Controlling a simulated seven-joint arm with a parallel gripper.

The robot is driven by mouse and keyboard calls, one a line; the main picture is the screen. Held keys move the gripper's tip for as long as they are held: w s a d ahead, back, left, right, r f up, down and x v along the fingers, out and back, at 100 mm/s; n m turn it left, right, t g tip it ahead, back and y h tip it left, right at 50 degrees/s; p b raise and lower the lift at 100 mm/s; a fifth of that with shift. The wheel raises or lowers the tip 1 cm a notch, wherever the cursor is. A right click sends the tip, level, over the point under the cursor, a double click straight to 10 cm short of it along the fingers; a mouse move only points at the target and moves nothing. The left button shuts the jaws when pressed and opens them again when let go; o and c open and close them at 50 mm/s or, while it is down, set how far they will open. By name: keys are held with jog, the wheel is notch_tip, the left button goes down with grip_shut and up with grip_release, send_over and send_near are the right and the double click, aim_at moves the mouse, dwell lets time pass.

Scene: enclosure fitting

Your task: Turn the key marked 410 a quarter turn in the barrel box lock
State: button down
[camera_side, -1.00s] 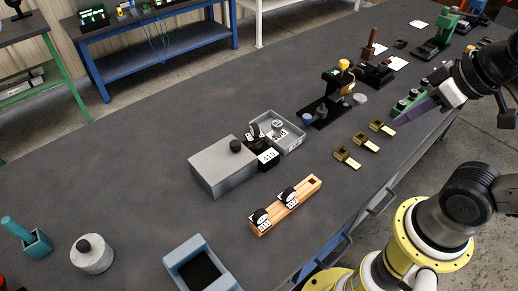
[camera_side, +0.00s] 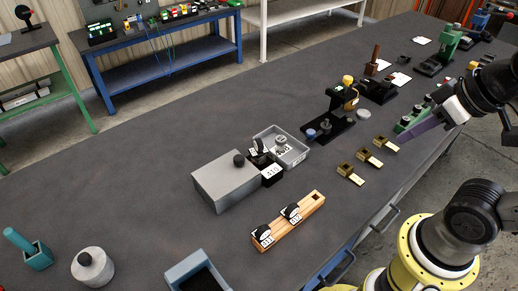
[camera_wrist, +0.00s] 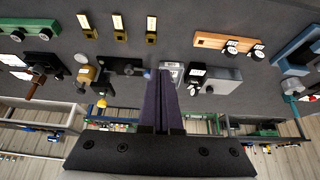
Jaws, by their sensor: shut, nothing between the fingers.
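A grey box (camera_side: 222,184) with a black knob on top has a black block (camera_side: 265,177) with a white number label at its right end; the label looks like 410 but is blurry. A black round-headed key (camera_side: 258,147) with a white tag stands at that block; its number and turn angle are unclear. A wooden rack (camera_side: 306,213) holds two more tagged black keys (camera_side: 264,235) (camera_side: 291,212). My gripper (camera_side: 401,142), with purple fingers, is shut and empty, well to the right of the box. It also shows in the wrist view (camera_wrist: 160,75).
A grey tray (camera_side: 296,156) with small parts adjoins the black block. A green block (camera_side: 410,121) is close to my fingers.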

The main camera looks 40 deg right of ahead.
jog(key=c, duration=1.1)
grip_release()
jog(key=shift+m, duration=0.3)
jog(key=shift+c, duration=0.2)
jog(key=shift+o, duration=1.3)
jog(key=shift+a+m, duration=0.1)
jog(key=shift+m, duration=0.5)
jog(key=o, duration=0.5)
jog(key=w+r+m, duration=0.1)
jog(key=m, duration=0.1)
jog(key=w+a+r+m, duration=0.1)
jog(key=r+m, duration=0.1)
jog(key=w+a+r+m+y, duration=0.1)
jog(key=m, duration=0.1)
jog(key=shift+w+r+m, duration=0.15)
jog(key=shift+w+m, duration=0.2)
jog(key=shift+m, duration=0.05)
jog(key=m+g+y, duration=0.3)
jog(key=m+g, duration=0.1)
jog(key=m, duration=0.9)
send_over(261, 145)
jog(key=d, duration=0.6)
notch_tip(261, 145, down, 6)
jog(key=x, duration=0.9)
jog(key=s+x, duration=0.1)
jog(key=x, duration=0.4)
jog(key=shift+a, duration=0.15)
